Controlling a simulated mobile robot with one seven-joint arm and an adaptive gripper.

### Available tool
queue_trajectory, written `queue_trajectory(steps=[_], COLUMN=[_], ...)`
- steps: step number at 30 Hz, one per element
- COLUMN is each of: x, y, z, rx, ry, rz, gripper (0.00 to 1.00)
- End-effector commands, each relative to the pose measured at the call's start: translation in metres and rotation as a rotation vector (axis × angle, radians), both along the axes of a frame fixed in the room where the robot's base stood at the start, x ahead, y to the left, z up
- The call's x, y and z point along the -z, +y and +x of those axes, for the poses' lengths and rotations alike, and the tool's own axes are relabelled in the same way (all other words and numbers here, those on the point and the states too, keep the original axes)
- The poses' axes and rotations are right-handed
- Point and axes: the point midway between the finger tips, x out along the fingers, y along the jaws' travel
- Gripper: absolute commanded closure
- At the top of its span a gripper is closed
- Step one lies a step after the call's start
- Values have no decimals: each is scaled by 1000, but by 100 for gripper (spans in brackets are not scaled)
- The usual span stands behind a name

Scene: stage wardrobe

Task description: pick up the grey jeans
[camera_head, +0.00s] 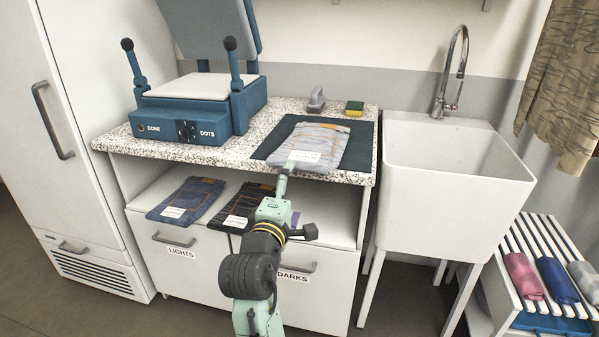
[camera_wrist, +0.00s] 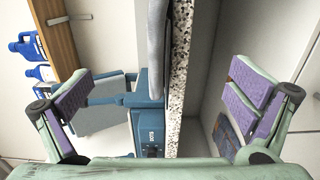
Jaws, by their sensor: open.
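The grey jeans (camera_head: 322,141) lie folded flat, with a white label, on a dark mat on the speckled countertop. In the wrist view they seem to show edge-on as a grey strip (camera_wrist: 155,35) beside the counter edge. My gripper (camera_head: 289,193) is open and empty at the counter's front edge, with one finger up by the jeans' near side and the other lower, in front of the shelf. The wrist view shows its purple pads (camera_wrist: 165,100) wide apart, on either side of the counter edge. Contact with the jeans cannot be told.
Blue jeans (camera_head: 186,200) and black jeans (camera_head: 243,206) lie on the shelf below. A blue heat press (camera_head: 190,118) stands left on the counter (camera_head: 115,141). A grey iron-like object (camera_head: 317,100) and sponge (camera_head: 354,108) sit behind the mat (camera_head: 360,146). A sink (camera_head: 455,185) stands right.

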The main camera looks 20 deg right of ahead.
Motion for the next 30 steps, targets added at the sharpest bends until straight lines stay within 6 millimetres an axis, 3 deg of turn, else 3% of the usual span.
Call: queue_trajectory(steps=[30], x=[-2], y=[-57], z=[84], rx=[-1], ry=[-2], rz=[0], gripper=[0])
